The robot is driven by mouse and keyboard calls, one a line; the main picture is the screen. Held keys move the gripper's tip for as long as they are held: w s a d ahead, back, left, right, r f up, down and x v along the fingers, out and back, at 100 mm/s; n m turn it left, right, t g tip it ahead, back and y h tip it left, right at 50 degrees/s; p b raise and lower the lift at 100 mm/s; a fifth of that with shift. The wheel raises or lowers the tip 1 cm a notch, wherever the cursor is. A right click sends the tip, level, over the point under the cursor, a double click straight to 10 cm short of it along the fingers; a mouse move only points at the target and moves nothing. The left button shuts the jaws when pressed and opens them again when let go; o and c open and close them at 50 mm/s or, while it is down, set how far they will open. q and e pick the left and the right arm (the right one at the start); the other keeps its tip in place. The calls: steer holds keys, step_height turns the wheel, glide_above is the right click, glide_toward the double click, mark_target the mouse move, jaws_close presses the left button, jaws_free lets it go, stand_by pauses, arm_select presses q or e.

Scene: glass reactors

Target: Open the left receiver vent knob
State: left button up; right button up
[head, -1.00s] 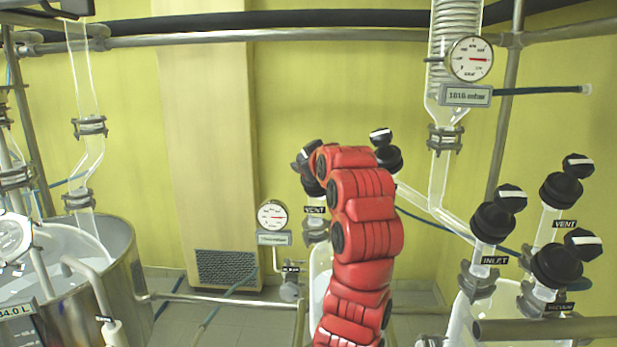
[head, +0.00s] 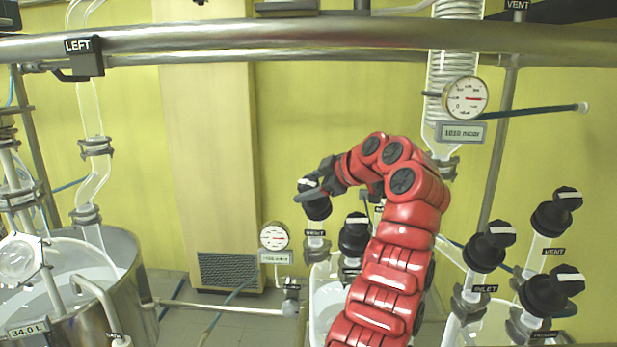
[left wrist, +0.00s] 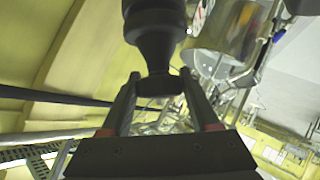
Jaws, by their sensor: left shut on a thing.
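The left receiver vent knob (head: 317,210) is black with a white mark on top. It stands on a glass neck with a VENT label (head: 315,233) in the middle of the head view. My left gripper (head: 309,188), on the red arm, reaches it from the right and is shut on the knob's top handle. In the left wrist view the dark knob (left wrist: 155,25) is at top centre. Its narrow handle lies between the two fingers of my left gripper (left wrist: 158,88). The turn angle of the handle is hard to tell. My right gripper is not in view.
Another black knob (head: 354,235) stands just right of the vent knob, close to my forearm. More black knobs, one labelled INLET (head: 487,252), stand at right. A gauge (head: 274,236) is at lower left of the knob. A metal rail (head: 300,38) with a LEFT sign (head: 84,55) crosses above.

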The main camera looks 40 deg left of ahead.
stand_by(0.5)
arm_select(q)
steer(key=o, duration=1.4)
steer(key=b+v, duration=0.1)
steer(key=v, duration=0.4)
steer(key=shift+d+b, duration=0.2)
steer(key=shift+b, duration=0.2)
steer(key=p, duration=0.6)
glide_toward(317, 184)
steer(key=v, duration=0.4)
steer(key=shift+r, duration=0.2)
